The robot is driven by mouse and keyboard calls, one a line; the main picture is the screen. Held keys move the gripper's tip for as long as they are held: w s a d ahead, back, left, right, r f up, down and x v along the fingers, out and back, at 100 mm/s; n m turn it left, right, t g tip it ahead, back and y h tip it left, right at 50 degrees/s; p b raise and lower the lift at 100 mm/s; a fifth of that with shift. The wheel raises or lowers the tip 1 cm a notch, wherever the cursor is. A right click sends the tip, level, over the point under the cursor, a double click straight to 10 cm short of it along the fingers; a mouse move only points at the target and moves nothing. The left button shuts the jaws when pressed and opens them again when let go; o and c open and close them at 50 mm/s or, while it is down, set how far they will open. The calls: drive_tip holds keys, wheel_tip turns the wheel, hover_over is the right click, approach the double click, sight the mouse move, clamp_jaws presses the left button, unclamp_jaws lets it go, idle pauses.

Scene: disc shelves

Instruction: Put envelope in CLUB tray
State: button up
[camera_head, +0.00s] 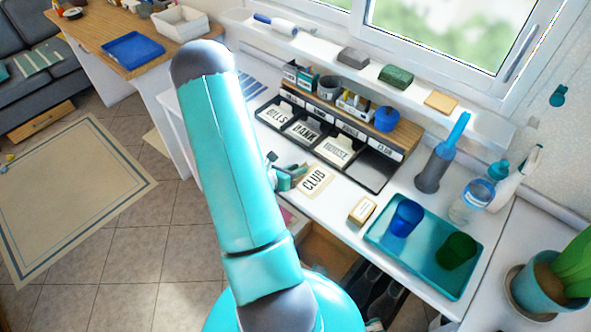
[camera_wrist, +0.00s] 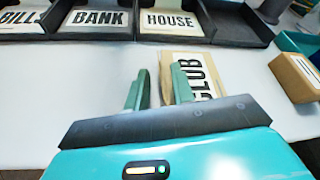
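The envelope (camera_head: 316,181) is tan with a white label reading CLUB. It lies on the white desk in front of the trays, and it also shows in the wrist view (camera_wrist: 208,85). My gripper (camera_head: 294,176) is at its left edge in the head view. In the wrist view my gripper (camera_wrist: 160,85) has its two green fingers apart, with the envelope's edge at or between them; contact is unclear. The CLUB tray (camera_head: 368,175) is the dark rightmost compartment and looks empty. It also shows in the wrist view (camera_wrist: 235,25).
Trays to the left hold BILLS, BANK (camera_head: 302,130) and HOUSE (camera_head: 335,150) envelopes. A small tan box (camera_head: 362,211) and a teal tray (camera_head: 405,262) with blue and green cups stand to the right. A grey holder (camera_head: 432,172) stands right of the trays.

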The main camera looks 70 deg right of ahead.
drive_tip(key=shift+w+a+r, duration=0.1)
drive_tip(key=shift+r, duration=0.1)
drive_tip(key=v, duration=1.1)
drive_tip(key=shift+a, duration=0.3)
drive_tip(key=shift+w+r, duration=0.15)
drive_tip(key=shift+r, duration=0.05)
